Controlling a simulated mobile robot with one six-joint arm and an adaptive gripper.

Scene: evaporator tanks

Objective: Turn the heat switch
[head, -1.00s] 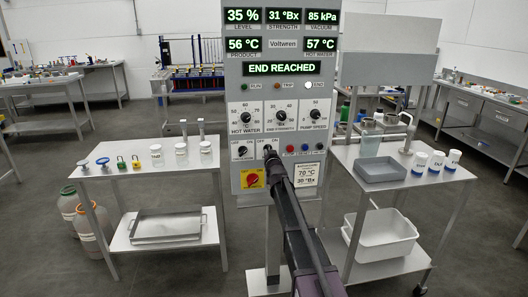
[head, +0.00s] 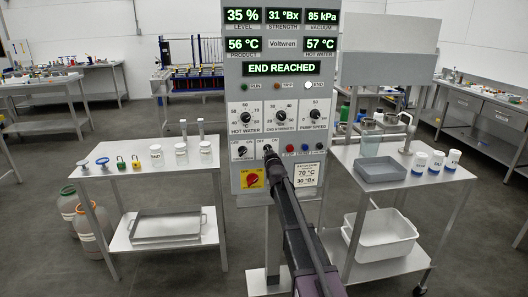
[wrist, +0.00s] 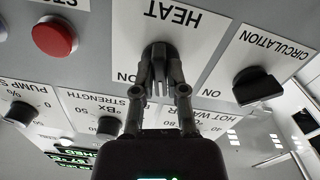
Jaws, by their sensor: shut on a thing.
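The heat switch (wrist: 160,50) is a dark rotary knob on a white plate marked HEAT, upside down in the wrist view. My gripper (wrist: 158,88) is shut on this knob, with one finger on each side. In the head view my gripper (head: 268,153) reaches the lower middle of the grey control panel (head: 232,110) and mostly covers the switch. The knob's exact pointing angle is hard to tell behind the fingers.
The circulation switch (wrist: 257,86) is close beside the heat switch. A red button (wrist: 54,36) is on its other side. The panel display (head: 282,69) reads END REACHED. A red-and-yellow main switch (head: 252,179) sits below. Side tables stand left and right.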

